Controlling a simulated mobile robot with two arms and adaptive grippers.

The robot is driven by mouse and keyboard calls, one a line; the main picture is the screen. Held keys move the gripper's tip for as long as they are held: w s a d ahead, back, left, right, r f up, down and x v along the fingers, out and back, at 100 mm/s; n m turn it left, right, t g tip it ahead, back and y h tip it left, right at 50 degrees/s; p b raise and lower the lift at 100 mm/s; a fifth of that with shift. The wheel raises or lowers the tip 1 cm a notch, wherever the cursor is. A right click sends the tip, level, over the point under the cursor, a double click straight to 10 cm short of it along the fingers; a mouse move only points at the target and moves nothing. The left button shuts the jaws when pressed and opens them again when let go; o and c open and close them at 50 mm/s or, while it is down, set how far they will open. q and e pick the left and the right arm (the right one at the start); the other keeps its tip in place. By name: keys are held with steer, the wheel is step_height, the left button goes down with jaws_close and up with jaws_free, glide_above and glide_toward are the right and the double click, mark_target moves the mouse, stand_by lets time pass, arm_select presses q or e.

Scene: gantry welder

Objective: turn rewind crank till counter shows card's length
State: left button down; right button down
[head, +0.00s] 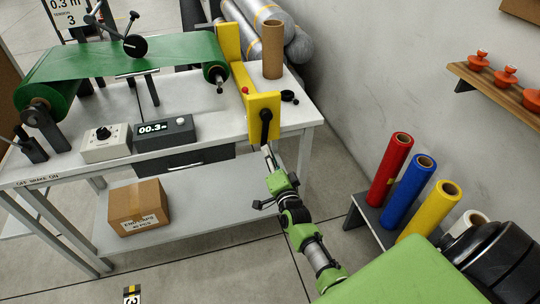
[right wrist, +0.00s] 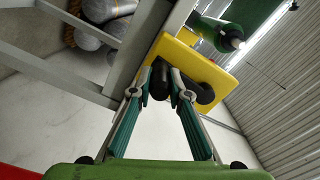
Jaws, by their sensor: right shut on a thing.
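The counter (head: 165,132) is a dark box on the table and its display reads 00.3 m. The card (head: 70,10) at the top left shows "0.3 m" and a 3; its top is cut off. The black rewind crank (head: 265,122) sits on the front of the yellow end plate (head: 257,103), its arm pointing down. My right gripper (head: 268,158) is at the lower end of the crank. In the right wrist view its green-sided fingers (right wrist: 161,85) are shut around the crank's black handle (right wrist: 160,76), below the yellow plate. My left gripper is not in view.
Green film (head: 130,62) runs across the table between rollers. A cardboard tube (head: 272,50) stands behind the crank. A grey box with a knob (head: 107,143) sits left of the counter. Coloured rolls (head: 408,192) stand on a low rack at right. A carton (head: 138,207) is on the lower shelf.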

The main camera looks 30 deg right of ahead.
steer(key=c, duration=1.9)
jaws_free()
steer(key=shift+a+f, duration=0.15)
steer(key=shift+a, duration=0.15)
steer(key=shift+s+d, duration=0.1)
steer(key=shift+s, duration=0.15)
steer(key=v, duration=1.1)
steer(key=shift+s, duration=0.2)
